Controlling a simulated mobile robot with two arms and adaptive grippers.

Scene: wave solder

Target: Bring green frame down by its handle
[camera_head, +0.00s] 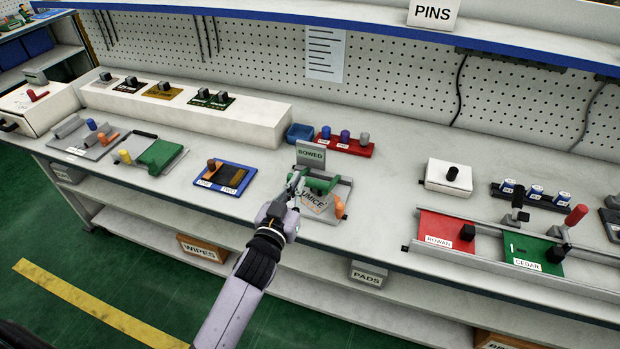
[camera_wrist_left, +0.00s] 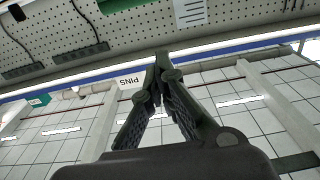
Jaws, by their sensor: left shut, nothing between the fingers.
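A green frame (camera_head: 322,185) shows in part at the grey fixture in the middle of the bench, below the "BOWED" sign (camera_head: 311,152). A labelled plate (camera_head: 316,206) and an orange knob (camera_head: 340,207) are on the same fixture. My left gripper (camera_head: 295,182) is at the fixture's left side, close to the green frame, and hides part of it; I cannot tell whether they touch. In the left wrist view its fingers (camera_wrist_left: 162,62) meet at the tips with nothing between them. The frame's handle is not clear. My right gripper is not in view.
A second green piece (camera_head: 161,155) lies in a fixture further left. A blue tray (camera_head: 226,178) lies left of my gripper. A red rack (camera_head: 344,146) with knobs stands behind. Red (camera_head: 446,229) and green (camera_head: 530,250) plates sit on a rail at right. Bare bench lies between.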

